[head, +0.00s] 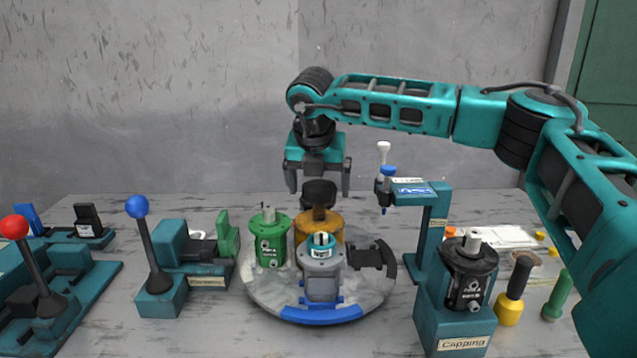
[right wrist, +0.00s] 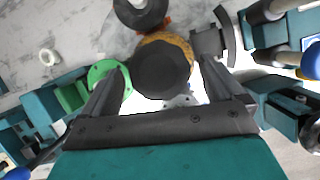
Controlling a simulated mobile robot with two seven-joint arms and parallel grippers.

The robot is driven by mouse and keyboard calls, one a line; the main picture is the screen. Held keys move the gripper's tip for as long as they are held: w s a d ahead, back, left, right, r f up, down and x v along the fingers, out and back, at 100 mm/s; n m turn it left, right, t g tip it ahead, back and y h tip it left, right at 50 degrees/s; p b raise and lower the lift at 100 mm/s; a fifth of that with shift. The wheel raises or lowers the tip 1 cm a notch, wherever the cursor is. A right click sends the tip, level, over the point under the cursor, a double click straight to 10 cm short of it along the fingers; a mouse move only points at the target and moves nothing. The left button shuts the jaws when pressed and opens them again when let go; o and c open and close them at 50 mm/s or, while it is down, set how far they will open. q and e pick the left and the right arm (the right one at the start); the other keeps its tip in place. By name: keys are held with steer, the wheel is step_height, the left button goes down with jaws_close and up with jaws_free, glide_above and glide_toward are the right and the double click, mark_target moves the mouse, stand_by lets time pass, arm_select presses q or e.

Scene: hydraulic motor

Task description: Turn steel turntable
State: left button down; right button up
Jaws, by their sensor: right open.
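The round steel turntable (head: 262,296) lies on the bench in the middle of the head view. It carries a green motor housing (head: 269,243), an orange part (head: 330,229) behind and a grey motor housing (head: 322,281) in front. A dark clamp-like piece (head: 376,257) sits at its right edge, and a blue strip (head: 322,315) runs along its front rim. A black knob (head: 319,193) rises over the orange part. My right gripper (head: 319,184) is open, pointing down just above the knob. In the right wrist view the knob (right wrist: 162,70) lies between the spread fingers. My left gripper is not in view.
A capping station (head: 463,328) with a black motor stands to the right, beside a teal post fixture (head: 432,232). Lever fixtures with a blue ball (head: 137,207) and a red ball (head: 14,227) stand left.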

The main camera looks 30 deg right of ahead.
steer(key=c, duration=1.5)
